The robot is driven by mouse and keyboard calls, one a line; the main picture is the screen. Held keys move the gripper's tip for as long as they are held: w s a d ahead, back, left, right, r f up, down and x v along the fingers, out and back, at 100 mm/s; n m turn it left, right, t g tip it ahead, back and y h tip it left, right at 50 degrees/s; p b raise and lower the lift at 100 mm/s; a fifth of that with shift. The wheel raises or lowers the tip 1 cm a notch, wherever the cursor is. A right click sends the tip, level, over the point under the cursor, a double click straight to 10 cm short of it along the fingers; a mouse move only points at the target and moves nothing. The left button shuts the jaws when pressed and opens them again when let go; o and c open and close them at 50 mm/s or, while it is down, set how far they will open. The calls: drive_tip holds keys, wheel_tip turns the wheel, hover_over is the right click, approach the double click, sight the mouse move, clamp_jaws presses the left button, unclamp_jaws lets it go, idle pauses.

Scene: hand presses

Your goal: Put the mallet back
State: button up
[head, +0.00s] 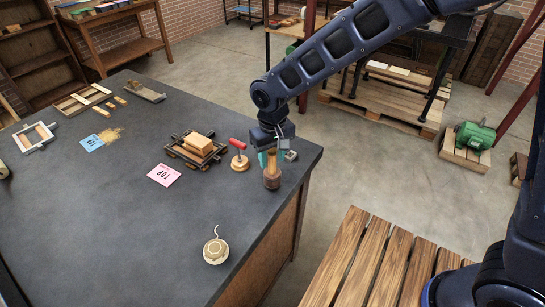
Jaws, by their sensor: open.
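What looks like the mallet (272,182) stands upright near the right edge of the dark bench top, a brown round head with a lighter wooden shaft above it. My gripper (272,157) is over it, pointing down. Its teal fingers are open, one on each side of the shaft. I cannot tell whether they touch it. The top of the shaft is hidden by the gripper.
A dark frame with a wooden block (198,142), a pink card (164,175) and a round corded item (215,250) share the bench (110,220). A slatted table (375,262) stands lower right.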

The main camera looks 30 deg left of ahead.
wheel_tip(320, 180, up, 12)
drive_tip(key=shift+f, duration=0.1)
idle(0.4)
drive_tip(key=w+d+r+m, duration=0.2)
drive_tip(key=w+d+r, duration=0.1)
drive_tip(key=w+d, duration=0.4)
drive_tip(key=w+d+r+m, duration=0.1)
drive_tip(key=w+d+r, duration=0.2)
drive_tip(key=w+d, duration=0.45)
drive_tip(key=w+d+r+m+t, duration=0.1)
drive_tip(key=w+d, duration=0.2)
drive_tip(key=d, duration=0.4)
drive_tip(key=w+d+r+m+t+y, duration=0.1)
drive_tip(key=w+d+m, duration=0.1)
drive_tip(key=w+d, duration=0.3)
drive_tip(key=w+d+r+m, duration=0.1)
drive_tip(key=w+d+r, duration=0.1)
drive_tip(key=d, duration=0.6)
drive_tip(key=s+d+f+m+t, duration=0.1)
drive_tip(key=s+d+m, duration=0.1)
drive_tip(key=d, duration=1)
drive_tip(key=s+d+m+t+h, duration=0.1)
drive_tip(key=s+d+m, duration=0.2)
drive_tip(key=d, duration=1)
drive_tip(key=shift+s+f+m+t, duration=0.3)
drive_tip(key=shift+s+f, duration=0.1)
drive_tip(key=shift+s, duration=0.4)
